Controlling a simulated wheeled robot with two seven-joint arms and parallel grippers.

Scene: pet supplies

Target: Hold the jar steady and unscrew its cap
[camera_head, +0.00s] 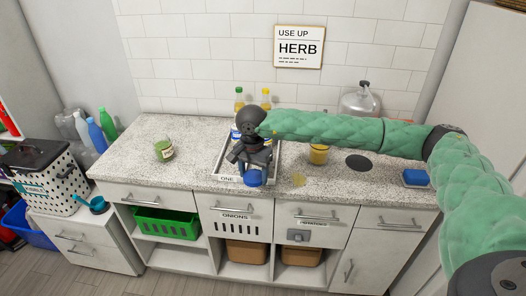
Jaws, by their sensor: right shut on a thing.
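A jar (164,150) with green contents and a pale label stands on the left part of the speckled counter, apart from my grippers. My right gripper (253,168) reaches in from the right and points down over the tray at the counter's middle. It is shut on a rounded blue object (254,178) at its fingertips. The gripper hides much of this object, and I cannot tell whether it is a cap or part of a jar. My left gripper is not in view.
Bottles (239,99) stand behind the gripper. A yellow container (319,154), a dark disc (359,162) and a blue block (416,178) are to the right. The counter (195,140) between the green jar and tray is clear.

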